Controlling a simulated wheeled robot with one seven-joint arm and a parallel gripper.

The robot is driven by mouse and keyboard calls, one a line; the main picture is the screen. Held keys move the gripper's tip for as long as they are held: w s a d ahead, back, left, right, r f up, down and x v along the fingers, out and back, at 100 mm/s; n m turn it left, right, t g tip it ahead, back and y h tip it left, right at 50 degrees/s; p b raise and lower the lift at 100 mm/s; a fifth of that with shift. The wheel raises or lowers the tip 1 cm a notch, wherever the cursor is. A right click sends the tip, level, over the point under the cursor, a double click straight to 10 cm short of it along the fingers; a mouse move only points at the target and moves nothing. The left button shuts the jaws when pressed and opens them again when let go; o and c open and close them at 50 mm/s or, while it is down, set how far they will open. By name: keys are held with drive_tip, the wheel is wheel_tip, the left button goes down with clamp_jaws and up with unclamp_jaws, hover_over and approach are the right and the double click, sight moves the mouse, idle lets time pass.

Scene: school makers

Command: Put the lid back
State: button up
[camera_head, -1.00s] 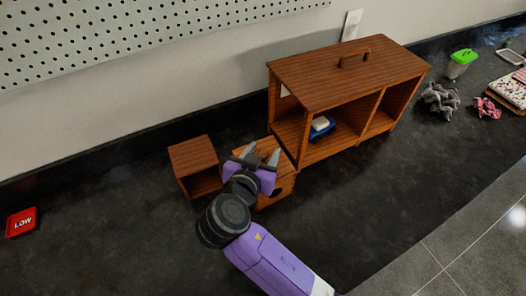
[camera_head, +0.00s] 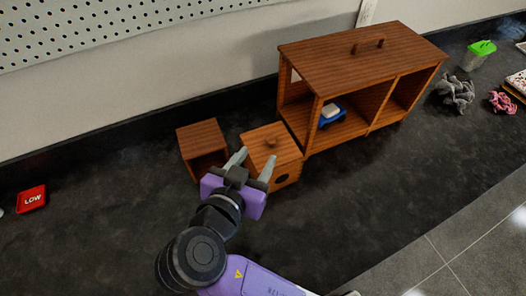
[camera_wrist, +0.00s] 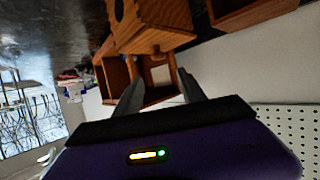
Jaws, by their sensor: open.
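A small wooden box (camera_head: 285,171) with a round hole in its front stands on the dark counter. A flat wooden lid with a knob (camera_head: 270,142) lies on its top; whether it is fully seated I cannot tell. My gripper (camera_head: 253,164) is open and empty at the box's near left corner, its fingers pointing toward the box. In the wrist view the box (camera_wrist: 150,24) and its knob (camera_wrist: 156,48) show ahead of the fingers (camera_wrist: 158,88). Contact between fingers and box cannot be made out.
A large open-fronted wooden cabinet (camera_head: 350,52) with a top handle stands right of the box, holding a blue item (camera_head: 333,118). A small open wooden cube (camera_head: 199,134) stands left. A green-topped cup (camera_head: 475,55) and crumpled cloths (camera_head: 456,94) lie far right. The front counter is clear.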

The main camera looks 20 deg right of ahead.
drive_tip(key=shift+s+a+r, duration=0.1)
drive_tip(key=shift+s+a, duration=0.05)
